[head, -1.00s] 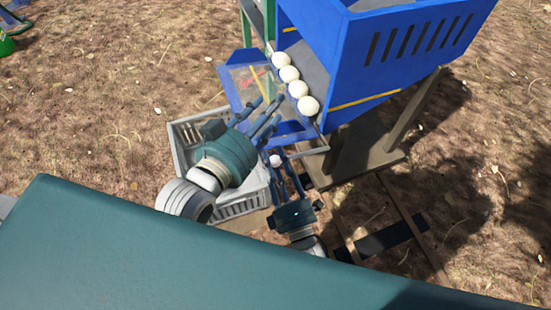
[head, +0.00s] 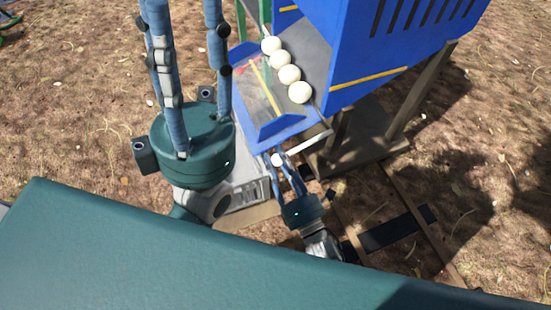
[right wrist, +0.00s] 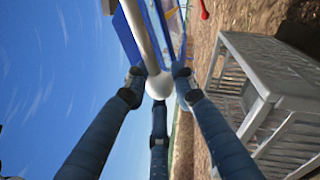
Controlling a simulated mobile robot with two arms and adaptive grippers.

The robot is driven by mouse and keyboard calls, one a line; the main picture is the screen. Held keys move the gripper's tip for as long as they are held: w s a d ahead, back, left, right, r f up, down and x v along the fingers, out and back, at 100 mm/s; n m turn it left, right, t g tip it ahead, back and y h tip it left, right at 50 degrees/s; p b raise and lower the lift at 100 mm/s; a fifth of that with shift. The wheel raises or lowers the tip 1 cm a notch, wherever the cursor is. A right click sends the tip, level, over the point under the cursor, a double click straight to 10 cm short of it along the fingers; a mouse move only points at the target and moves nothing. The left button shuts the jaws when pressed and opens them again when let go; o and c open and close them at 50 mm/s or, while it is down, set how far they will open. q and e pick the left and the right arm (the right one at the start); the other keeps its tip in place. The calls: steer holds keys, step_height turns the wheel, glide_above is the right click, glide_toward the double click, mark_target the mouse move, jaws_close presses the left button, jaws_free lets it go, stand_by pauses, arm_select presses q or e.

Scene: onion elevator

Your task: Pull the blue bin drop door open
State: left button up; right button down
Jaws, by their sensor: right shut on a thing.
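The blue bin (head: 390,60) stands at the top right in the head view. Its sloping blue chute (head: 265,132) has a greyish floor, and several white onions (head: 280,62) lie in a row at its upper side. A pale handle bar (head: 308,143) with a white ball knob (head: 278,159) sticks out at the chute's lower end. My right gripper (head: 284,167) is shut on the knob. In the right wrist view its three fingers close around the knob (right wrist: 158,85), with the bar (right wrist: 140,35) running upward. My left gripper (head: 185,20) is raised left of the chute, fingers spread and empty.
A grey slatted crate (head: 248,188) stands below the chute, partly hidden by my left gripper; it also shows in the right wrist view (right wrist: 270,75). Wooden legs and rails (head: 400,200) stand right of my right gripper. Bare ground lies around.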

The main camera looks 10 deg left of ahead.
steer(key=shift+f+n, duration=0.3)
steer(key=shift+f, duration=0.1)
stand_by(0.3)
steer(key=c, duration=1.5)
jaws_free()
steer(key=shift+a, duration=0.1)
steer(key=shift+o, duration=0.3)
steer(key=v, duration=1.2)
